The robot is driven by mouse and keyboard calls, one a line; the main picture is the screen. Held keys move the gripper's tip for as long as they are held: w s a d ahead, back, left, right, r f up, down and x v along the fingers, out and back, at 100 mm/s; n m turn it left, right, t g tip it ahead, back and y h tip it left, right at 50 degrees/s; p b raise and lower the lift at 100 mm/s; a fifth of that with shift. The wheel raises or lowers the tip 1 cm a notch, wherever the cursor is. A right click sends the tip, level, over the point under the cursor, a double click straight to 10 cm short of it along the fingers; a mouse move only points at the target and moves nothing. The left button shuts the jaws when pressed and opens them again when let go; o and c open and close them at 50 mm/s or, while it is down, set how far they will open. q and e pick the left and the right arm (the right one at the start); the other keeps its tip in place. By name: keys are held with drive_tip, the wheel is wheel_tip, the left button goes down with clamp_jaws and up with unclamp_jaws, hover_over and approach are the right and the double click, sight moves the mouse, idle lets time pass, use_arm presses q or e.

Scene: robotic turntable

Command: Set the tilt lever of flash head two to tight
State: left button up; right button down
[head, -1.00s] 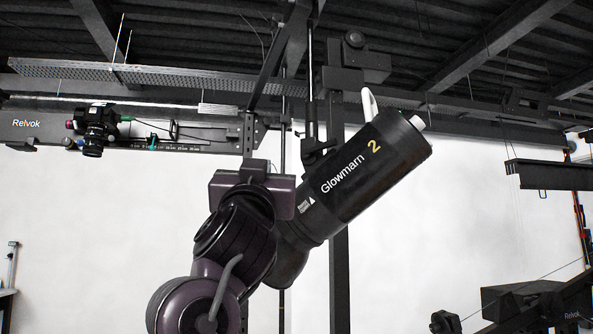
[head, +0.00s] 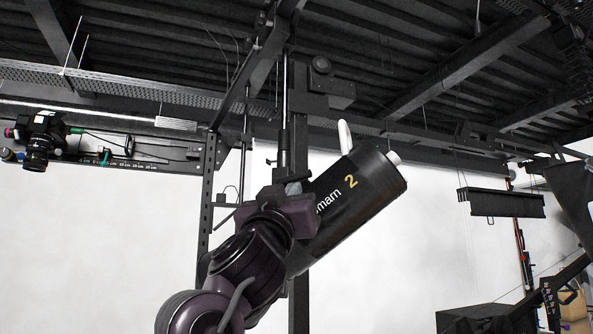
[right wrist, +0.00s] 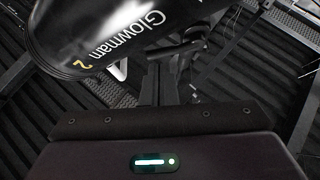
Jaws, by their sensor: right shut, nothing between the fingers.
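Flash head two (head: 357,195) is a black cylinder marked with a yellow 2, tilted up to the right in the head view. It also shows at the top of the right wrist view (right wrist: 110,28). A white upright piece (head: 345,137) rises behind its upper side; I cannot tell whether it is the tilt lever. My right gripper (head: 293,188) is shut and empty, in front of the flash head's left part and hiding some of its lettering. I cannot tell whether it touches anything. My left gripper is out of view.
A dark vertical post (head: 299,120) with a bracket (head: 322,85) stands behind the flash head. A camera on a rail (head: 40,140) is at the left. A black hanging bar (head: 500,203) is at the right. Dark beams cross overhead.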

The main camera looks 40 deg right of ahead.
sight(298, 177)
drive_tip(key=p+x, duration=0.1)
drive_tip(key=x, duration=0.2)
drive_tip(key=shift+s+a+r, duration=0.1)
drive_tip(key=shift+s, duration=0.05)
drive_tip(key=shift+w+d+r+p, duration=0.2)
drive_tip(key=shift+w+d+p, duration=0.1)
drive_tip(key=shift+d+p, duration=0.1)
drive_tip(key=shift+w, duration=0.1)
drive_tip(key=shift+n, duration=0.3)
drive_tip(key=shift+r+n+t+y, duration=0.25)
drive_tip(key=shift+n+t+y, duration=0.35)
drive_tip(key=shift+r+n+t+y, duration=0.3)
drive_tip(key=shift+r+n+t, duration=0.15)
drive_tip(key=shift+n, duration=0.15)
